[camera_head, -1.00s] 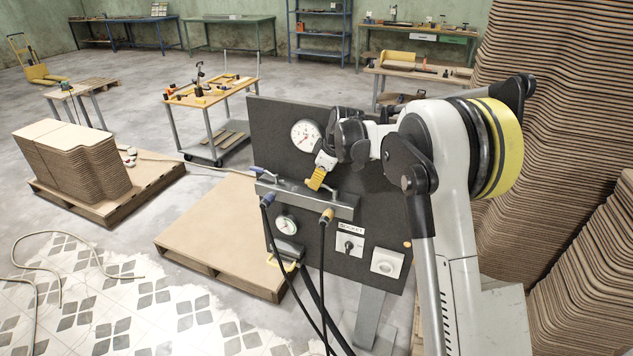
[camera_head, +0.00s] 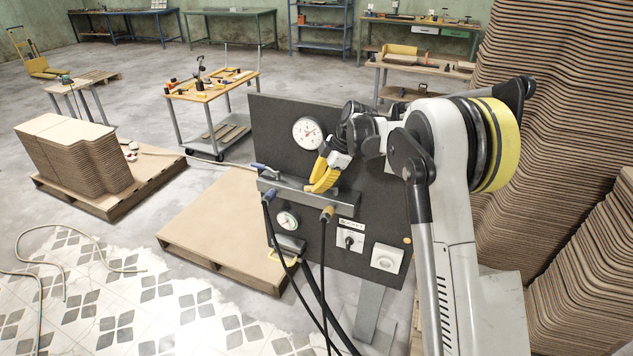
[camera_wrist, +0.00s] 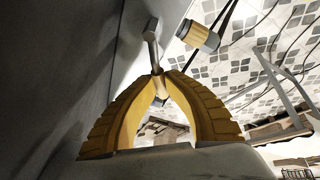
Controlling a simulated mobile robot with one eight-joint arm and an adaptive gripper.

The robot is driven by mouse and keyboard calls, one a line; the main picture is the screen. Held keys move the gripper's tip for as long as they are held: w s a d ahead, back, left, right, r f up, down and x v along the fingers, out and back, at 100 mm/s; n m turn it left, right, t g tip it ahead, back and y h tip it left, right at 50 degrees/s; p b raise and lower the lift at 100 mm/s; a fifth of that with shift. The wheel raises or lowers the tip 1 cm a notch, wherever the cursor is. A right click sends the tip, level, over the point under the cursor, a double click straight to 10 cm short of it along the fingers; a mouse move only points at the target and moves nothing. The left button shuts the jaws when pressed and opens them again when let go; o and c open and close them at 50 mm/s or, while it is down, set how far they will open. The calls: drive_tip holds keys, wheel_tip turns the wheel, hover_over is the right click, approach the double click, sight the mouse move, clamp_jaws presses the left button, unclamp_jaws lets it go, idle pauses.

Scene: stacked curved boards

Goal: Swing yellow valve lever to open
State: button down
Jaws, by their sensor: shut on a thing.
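A grey manifold bar (camera_head: 290,192) is mounted on the dark upright panel (camera_head: 268,120). A blue-handled lever (camera_head: 264,168) sits at its left end. My gripper (camera_head: 313,190) is at the right part of the bar, its yellow fingers pointing down and left. In the wrist view, my gripper's curved fingers (camera_wrist: 158,76) meet at the tips around a grey metal lever part (camera_wrist: 152,45). The tips hide the rest of this valve lever, and its yellow colour cannot be made out apart from the yellow fingers. A tan hose fitting (camera_head: 327,213) hangs below the bar, also seen in the wrist view (camera_wrist: 200,37).
Gauges (camera_head: 307,133) and a knob (camera_head: 349,242) sit on the panel close to my gripper. Black hoses (camera_head: 322,280) hang down in front. Tall stacked boards (camera_head: 560,100) stand at the right.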

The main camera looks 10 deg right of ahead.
drive_tip(key=shift+s+n, duration=0.25)
drive_tip(key=shift+n, duration=0.15)
drive_tip(key=c, duration=1.7)
unclamp_jaws()
drive_tip(key=shift+f, duration=0.1)
drive_tip(key=shift+o, duration=0.2)
drive_tip(key=v, duration=1.2)
drive_tip(key=shift+w, duration=0.2)
